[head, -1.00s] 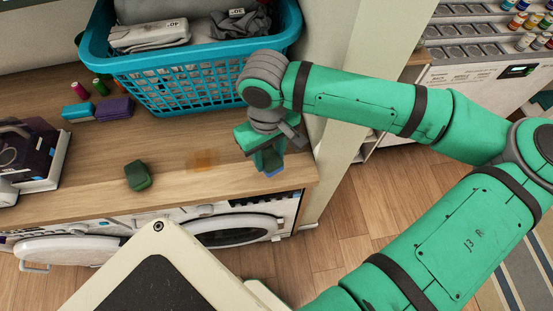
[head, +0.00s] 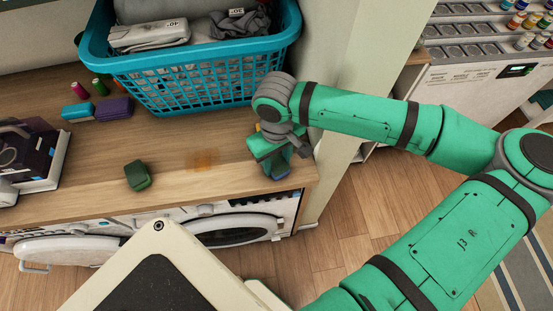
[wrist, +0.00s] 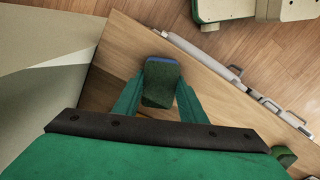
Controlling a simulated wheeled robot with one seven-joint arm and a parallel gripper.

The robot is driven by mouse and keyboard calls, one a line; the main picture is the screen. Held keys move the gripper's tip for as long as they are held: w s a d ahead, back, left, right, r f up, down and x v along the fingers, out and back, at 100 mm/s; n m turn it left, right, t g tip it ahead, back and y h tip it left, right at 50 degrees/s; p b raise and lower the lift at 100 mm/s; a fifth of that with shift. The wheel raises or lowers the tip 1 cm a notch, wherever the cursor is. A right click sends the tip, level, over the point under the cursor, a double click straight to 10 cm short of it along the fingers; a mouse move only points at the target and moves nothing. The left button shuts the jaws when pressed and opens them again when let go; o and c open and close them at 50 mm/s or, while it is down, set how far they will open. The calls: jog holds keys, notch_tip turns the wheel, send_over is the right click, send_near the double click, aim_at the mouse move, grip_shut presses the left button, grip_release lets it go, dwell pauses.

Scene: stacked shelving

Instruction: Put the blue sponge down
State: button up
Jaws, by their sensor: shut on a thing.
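The blue sponge (head: 281,172) is low over the right end of the wooden counter, near its front edge. In the wrist view the sponge (wrist: 161,82) shows a dark green face with a blue far edge. My gripper (head: 272,158) points down, with a finger on each side of the sponge, shut on it. I cannot tell whether the sponge touches the wood, as the fingers hide part of it.
A dark green sponge (head: 138,175) lies on the counter to the left, beyond an orange stain (head: 202,160). A teal laundry basket (head: 200,82) stands behind. Purple and blue blocks (head: 113,108), thread spools and books (head: 40,160) are farther left. Washing machines (head: 225,232) sit below.

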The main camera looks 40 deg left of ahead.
aim_at(277, 163)
jog(key=o, duration=0.9)
notch_tip(277, 163, up, 12)
jog(key=shift+r, duration=0.15)
dwell(0.3)
